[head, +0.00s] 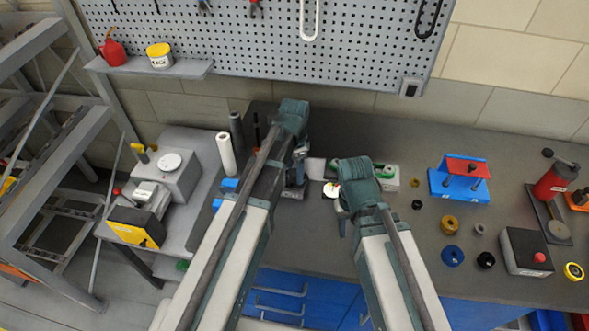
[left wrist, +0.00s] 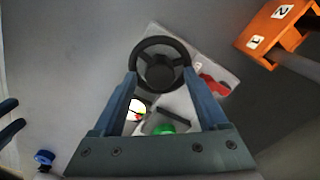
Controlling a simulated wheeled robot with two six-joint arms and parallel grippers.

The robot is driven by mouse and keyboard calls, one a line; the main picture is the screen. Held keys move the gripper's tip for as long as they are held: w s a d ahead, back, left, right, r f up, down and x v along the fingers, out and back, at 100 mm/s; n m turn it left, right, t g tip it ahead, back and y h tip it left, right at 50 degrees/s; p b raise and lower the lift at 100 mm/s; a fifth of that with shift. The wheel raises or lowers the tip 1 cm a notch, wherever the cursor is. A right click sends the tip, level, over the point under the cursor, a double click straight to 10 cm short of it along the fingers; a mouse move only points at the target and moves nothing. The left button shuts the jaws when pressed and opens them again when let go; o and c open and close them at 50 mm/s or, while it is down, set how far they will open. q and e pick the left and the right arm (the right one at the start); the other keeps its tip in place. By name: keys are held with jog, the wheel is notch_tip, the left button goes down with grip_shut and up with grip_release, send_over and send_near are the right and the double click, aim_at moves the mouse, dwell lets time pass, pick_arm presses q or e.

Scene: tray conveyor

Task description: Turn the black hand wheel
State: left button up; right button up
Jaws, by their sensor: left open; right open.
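The black hand wheel (left wrist: 162,65) shows in the left wrist view, a dark ring with spokes and a hub, on a pale grey panel (left wrist: 225,68). My left gripper (left wrist: 160,82) is open, with one finger near each side of the wheel's lower rim. Whether the fingers touch it I cannot tell. In the head view my left gripper (head: 298,172) is over the bench, and I cannot make out the wheel there. My right gripper (head: 343,198) is to its right, open, its fingertips mostly hidden by its wrist.
A red part (left wrist: 212,86) and a green knob (left wrist: 162,128) lie near the wheel. An orange block (left wrist: 278,30) stands at upper right in the wrist view. A blue stand (head: 460,186) and a black box with red button (head: 525,250) occupy the bench's right side.

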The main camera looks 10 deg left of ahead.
aim_at(295, 173)
pick_arm(q)
notch_tip(295, 173, up, 13)
jog(key=p, duration=1.3)
jog(key=shift+r, duration=0.2)
jog(key=s+d+f+n+b, duration=0.3)
jog(key=s+f+b, duration=0.2)
jog(key=s, duration=0.4)
jog(key=s+d+f+n+y+b, duration=0.1)
jog(key=s+d+f+n+b, duration=0.2)
jog(key=s+f+b, duration=0.3)
jog(key=s+n, duration=0.1)
jog(key=s, duration=0.1)
jog(key=shift+s+d, duration=0.15)
jog(key=shift+s, duration=0.2)
dwell(0.9)
